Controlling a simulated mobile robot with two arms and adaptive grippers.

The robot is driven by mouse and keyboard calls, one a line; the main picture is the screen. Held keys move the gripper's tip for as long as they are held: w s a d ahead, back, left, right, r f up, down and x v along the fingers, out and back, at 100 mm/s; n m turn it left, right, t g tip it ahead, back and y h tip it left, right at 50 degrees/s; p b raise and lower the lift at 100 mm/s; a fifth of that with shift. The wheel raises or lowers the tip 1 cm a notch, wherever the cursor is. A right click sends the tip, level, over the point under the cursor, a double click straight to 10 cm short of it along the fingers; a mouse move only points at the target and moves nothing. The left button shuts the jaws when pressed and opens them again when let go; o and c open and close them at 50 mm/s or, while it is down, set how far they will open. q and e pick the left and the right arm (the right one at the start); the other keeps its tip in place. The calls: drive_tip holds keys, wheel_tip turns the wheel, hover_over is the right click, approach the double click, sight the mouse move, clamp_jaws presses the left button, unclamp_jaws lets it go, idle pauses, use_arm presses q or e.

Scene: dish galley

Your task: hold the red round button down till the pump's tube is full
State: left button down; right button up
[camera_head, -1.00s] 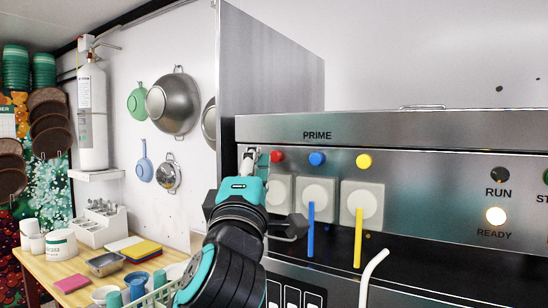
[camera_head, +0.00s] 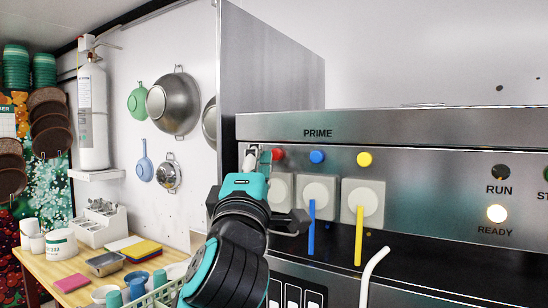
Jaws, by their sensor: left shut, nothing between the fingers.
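The red round button (camera_head: 278,154) is on the steel panel under the word PRIME, left of a blue button (camera_head: 317,157) and a yellow button (camera_head: 364,159). My left gripper (camera_head: 257,157) is shut and empty, its fingertips up at the panel just left of the red button. I cannot tell whether they touch it. Below the buttons are white pump units; the left one (camera_head: 281,190) is partly covered by my gripper. A blue tube (camera_head: 311,230) and a yellow tube (camera_head: 359,238) hang from the others. The left pump's tube is hidden behind my arm. My right gripper is not in view.
The READY lamp (camera_head: 497,214) is lit and the RUN lamp (camera_head: 499,172) is dark. A white bent tube (camera_head: 372,272) rises in front of the machine. A wooden table (camera_head: 70,268) with tubs, cups and sponges stands at left. A steel side wall (camera_head: 270,70) rises behind my gripper.

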use_arm(q)
drive_tip(key=shift+w+d, duration=0.4)
drive_tip(key=shift+w, duration=0.1)
idle(0.8)
drive_tip(key=shift+s, duration=0.1)
idle(2.1)
drive_tip(key=shift+s+a+f+b, duration=0.1)
drive_tip(key=shift+s+a+b, duration=0.4)
drive_tip(key=shift+s, duration=0.1)
drive_tip(key=s+a, duration=0.1)
drive_tip(key=s, duration=0.1)
drive_tip(key=s+a+b, duration=0.1)
drive_tip(key=s+a, duration=0.1)
idle(0.4)
